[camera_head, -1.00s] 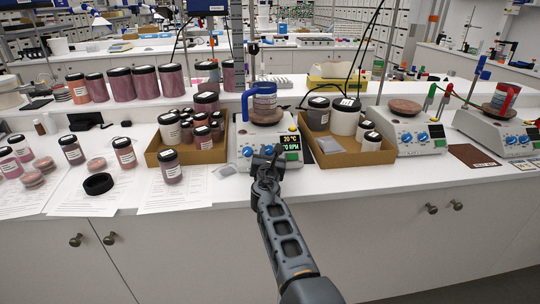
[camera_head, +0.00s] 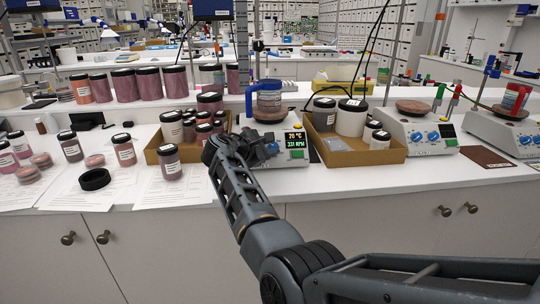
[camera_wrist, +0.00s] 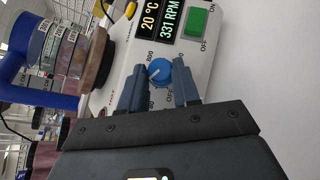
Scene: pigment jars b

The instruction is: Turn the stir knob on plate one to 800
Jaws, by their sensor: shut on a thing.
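Plate one (camera_head: 293,163) is the white hotplate stirrer at the middle of the counter. Its display (camera_head: 295,140) reads 20 °C and 331 RPM, and the same display (camera_wrist: 170,18) shows large in the wrist view. The blue stir knob (camera_wrist: 158,72) has a white pointer line and printed dial marks around it, with 800 near its upper left. My gripper (camera_wrist: 160,90) is shut on the knob, one finger on each side. In the head view my gripper (camera_head: 262,149) hides the knob.
A jug with a blue handle (camera_head: 269,95) stands on plate one's round top. Cardboard trays of jars flank it, left (camera_head: 153,156) and right (camera_head: 390,150). A second stirrer (camera_head: 418,134) and a third (camera_head: 508,138) stand to the right. A black ring (camera_head: 95,179) lies front left.

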